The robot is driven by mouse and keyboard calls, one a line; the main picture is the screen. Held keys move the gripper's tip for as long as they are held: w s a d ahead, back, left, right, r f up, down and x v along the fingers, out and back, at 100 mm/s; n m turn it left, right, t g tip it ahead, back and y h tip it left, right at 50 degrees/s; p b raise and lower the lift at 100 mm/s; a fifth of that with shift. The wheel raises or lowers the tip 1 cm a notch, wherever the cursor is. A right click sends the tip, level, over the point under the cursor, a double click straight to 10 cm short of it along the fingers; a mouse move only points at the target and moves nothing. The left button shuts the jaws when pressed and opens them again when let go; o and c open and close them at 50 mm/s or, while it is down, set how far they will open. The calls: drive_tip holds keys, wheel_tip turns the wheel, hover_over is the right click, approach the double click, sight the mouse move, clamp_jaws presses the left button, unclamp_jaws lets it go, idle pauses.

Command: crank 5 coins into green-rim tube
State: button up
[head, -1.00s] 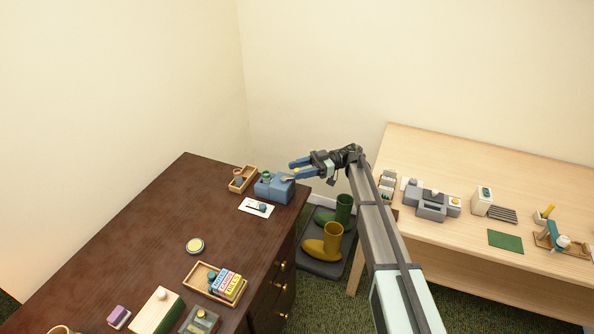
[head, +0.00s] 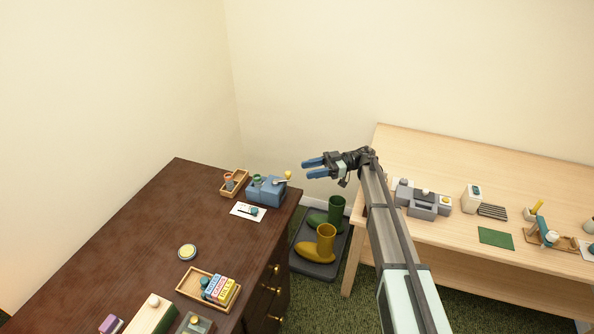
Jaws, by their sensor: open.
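A blue-grey box-shaped device (head: 265,190) stands near the far right corner of the dark desk. A crank arm with a yellow knob (head: 288,174) sticks up at its right side. A small green-topped tube (head: 257,180) shows at its left part; coins inside cannot be made out at this size. My gripper (head: 312,168) is open and empty, with blue fingers pointing left. It appears up and to the right of the yellow knob, apart from it.
A wooden tray (head: 224,193) is beside the device, and a white card (head: 236,213) lies in front of it. A yellow-lidded tin (head: 187,252) and a tray of coloured boxes (head: 181,287) are nearer.

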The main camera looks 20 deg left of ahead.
sight(288, 172)
drive_tip(key=s+d+m+t+y, duration=0.2)
drive_tip(key=d+m+t+y, duration=0.15)
drive_tip(key=d+t, duration=0.25)
drive_tip(key=shift+m+h, duration=0.25)
drive_tip(key=shift+m, duration=0.3)
drive_tip(key=x, duration=1.3)
drive_tip(key=shift+w+a, duration=0.25)
drive_tip(key=shift+w, duration=0.15)
clamp_jaws()
